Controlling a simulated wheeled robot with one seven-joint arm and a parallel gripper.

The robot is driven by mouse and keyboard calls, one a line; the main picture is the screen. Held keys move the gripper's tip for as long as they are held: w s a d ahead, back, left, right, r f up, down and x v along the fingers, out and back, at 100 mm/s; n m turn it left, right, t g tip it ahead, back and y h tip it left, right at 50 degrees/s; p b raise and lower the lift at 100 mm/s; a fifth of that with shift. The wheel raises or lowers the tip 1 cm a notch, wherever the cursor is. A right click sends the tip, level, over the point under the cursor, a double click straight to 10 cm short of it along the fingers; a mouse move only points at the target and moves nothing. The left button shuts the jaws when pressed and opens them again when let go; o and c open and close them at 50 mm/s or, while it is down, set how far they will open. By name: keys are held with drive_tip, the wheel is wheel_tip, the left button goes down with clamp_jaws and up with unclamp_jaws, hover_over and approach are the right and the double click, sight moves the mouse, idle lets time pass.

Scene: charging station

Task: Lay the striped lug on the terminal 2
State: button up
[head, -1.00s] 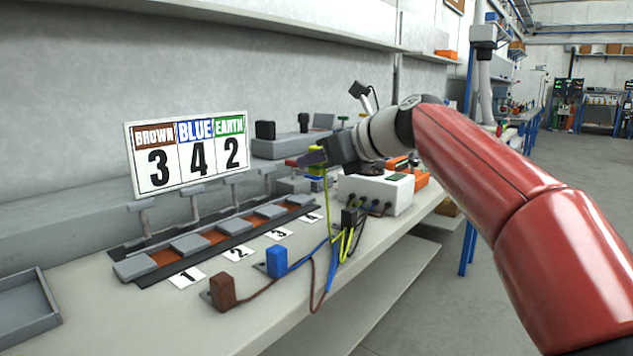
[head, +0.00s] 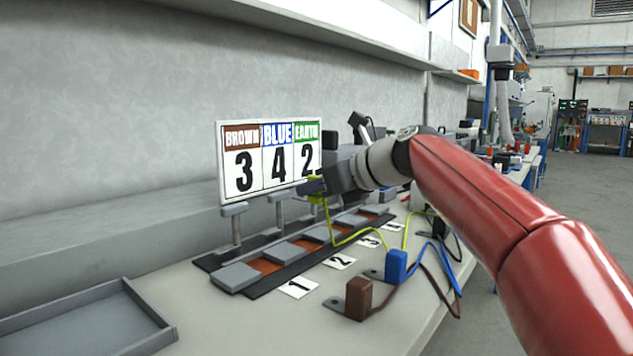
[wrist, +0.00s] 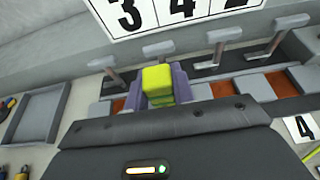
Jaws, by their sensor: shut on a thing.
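The striped yellow-green lug (head: 318,200) is held in my gripper (head: 316,188), and its cable trails down to the right. In the wrist view the lug (wrist: 157,80) sits between the purple fingers, raised above the terminal row. Terminal 2 (head: 307,244) is a brown patch between grey blocks, behind the card marked 2 (head: 339,262). In the head view the lug appears above and a little beyond the row, apart from it. My gripper hides part of the row in the wrist view.
A board (head: 270,160) reads BROWN 3, BLUE 4, EARTH 2 behind the row. Grey posts with flat heads (head: 234,210) stand along its back. A brown lug (head: 358,298) and a blue lug (head: 396,266) stand in front. An empty grey tray (head: 90,325) lies at the left.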

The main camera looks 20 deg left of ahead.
drive_tip(key=shift+a+f, duration=0.15)
drive_tip(key=shift+a, duration=0.1)
drive_tip(key=shift+d+r+p, duration=0.1)
drive_tip(key=shift+r+p, duration=0.1)
drive_tip(key=shift+p, duration=0.4)
drive_tip(key=shift+f+b, duration=2.15)
drive_tip(key=shift+f, duration=0.9)
drive_tip(key=shift+p, duration=1.05)
drive_tip(key=shift+f+b, duration=0.9)
drive_tip(key=shift+f, duration=0.75)
drive_tip(key=o, duration=1)
drive_tip(key=shift+o, duration=0.2)
